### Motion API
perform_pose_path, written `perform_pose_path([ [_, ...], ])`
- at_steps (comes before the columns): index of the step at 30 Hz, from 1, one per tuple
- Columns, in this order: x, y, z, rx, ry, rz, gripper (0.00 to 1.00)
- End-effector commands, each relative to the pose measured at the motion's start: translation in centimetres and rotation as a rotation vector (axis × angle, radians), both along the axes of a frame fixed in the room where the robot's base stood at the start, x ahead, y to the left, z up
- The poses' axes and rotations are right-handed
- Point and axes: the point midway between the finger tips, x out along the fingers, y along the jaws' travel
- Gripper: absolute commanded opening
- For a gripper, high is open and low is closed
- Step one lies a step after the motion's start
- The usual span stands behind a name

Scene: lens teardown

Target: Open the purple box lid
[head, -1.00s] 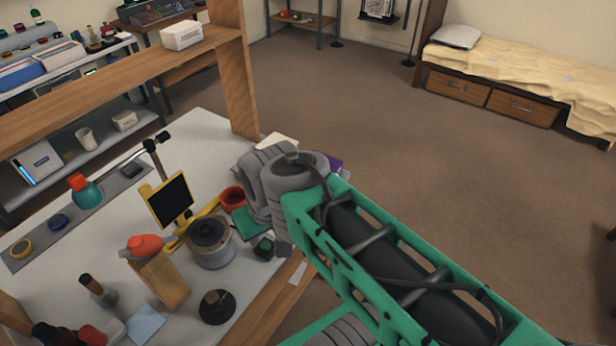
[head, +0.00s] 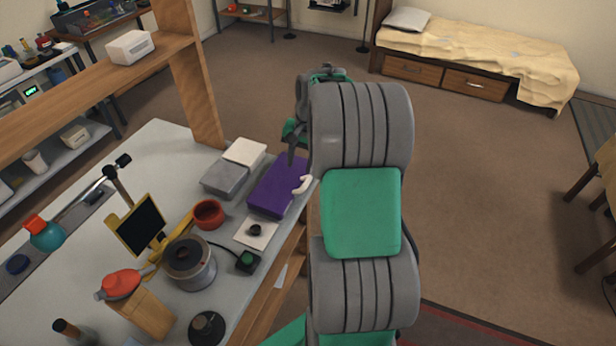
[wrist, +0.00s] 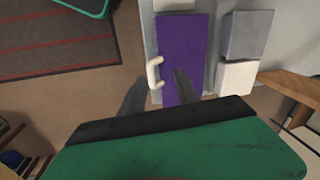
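The purple box (head: 277,187) lies on the right edge of the workbench, its flat purple lid looking closed. A white handle (head: 303,185) sticks out on its bench-edge side. I cannot tell how far off the handle is, but nothing appears gripped.
Grey (head: 226,178) and white (head: 245,152) boxes sit beside the purple box. A red bowl (head: 208,214), a white pad (head: 255,233) with a dark knob and a pot (head: 189,263) stand nearer. A wooden shelf post (head: 190,75) rises behind.

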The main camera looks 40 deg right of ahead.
Motion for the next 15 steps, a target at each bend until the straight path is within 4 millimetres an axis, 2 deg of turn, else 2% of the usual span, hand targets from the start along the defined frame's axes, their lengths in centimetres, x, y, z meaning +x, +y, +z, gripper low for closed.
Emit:
perform_pose_path([
  [1,0.1,-1.9,-1.2,0.018,0.011,-0.052,0.38],
  [4,0.2,-3.9,-2.6,0.038,0.017,-0.112,0.38],
  [8,0.4,-4.3,-3.8,0.046,0.020,-0.129,0.38],
  [15,1.0,-3.8,-8.1,0.044,0.022,-0.126,0.38],
])
